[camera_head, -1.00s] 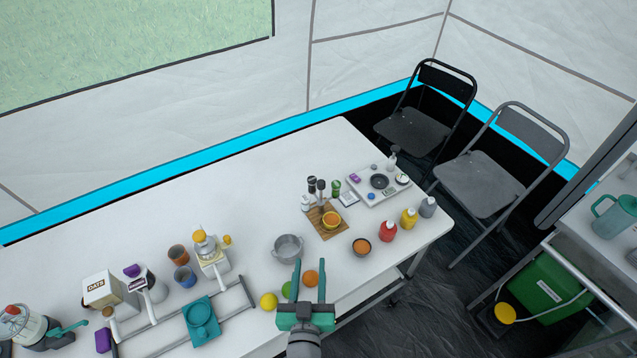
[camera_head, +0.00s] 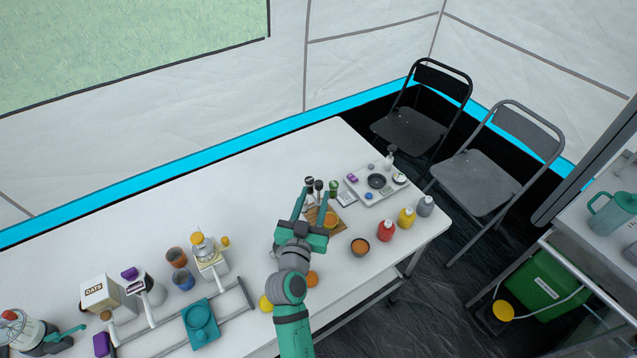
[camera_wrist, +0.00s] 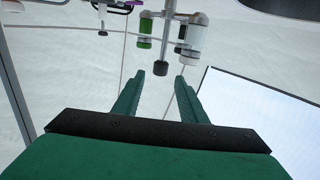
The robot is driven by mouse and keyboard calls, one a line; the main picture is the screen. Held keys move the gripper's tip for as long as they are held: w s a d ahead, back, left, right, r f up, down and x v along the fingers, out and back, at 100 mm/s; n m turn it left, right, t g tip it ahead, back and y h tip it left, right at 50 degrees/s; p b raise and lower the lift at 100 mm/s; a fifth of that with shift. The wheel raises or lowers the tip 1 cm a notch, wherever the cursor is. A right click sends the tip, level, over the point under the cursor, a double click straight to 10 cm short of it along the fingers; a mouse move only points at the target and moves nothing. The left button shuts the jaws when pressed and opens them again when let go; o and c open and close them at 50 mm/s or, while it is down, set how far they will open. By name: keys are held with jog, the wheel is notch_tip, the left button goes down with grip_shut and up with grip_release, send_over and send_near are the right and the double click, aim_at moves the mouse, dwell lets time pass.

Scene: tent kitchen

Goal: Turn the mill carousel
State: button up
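The mill carousel (camera_head: 318,185) stands on the white table near the wooden board, with dark-topped and green mills around it. Its lower part is partly hidden by my fingers in the head view. In the wrist view the carousel (camera_wrist: 168,28) shows at the top, with a green-and-white mill (camera_wrist: 145,30), a grey-and-white mill (camera_wrist: 194,38) and a dark knob-like end (camera_wrist: 161,69) just beyond the fingertips. My gripper (camera_head: 312,197) is open, its fingers pointing at the carousel. In the wrist view its two fingers (camera_wrist: 160,78) are apart with nothing between them. Contact cannot be told.
A wooden board (camera_head: 342,229) with an orange bowl lies under and beside my gripper. A tray (camera_head: 395,186) stands to the right. The table's back is clear.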

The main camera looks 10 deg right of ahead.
aim_at(318, 187)
jog(key=x, duration=0.6)
grip_shut()
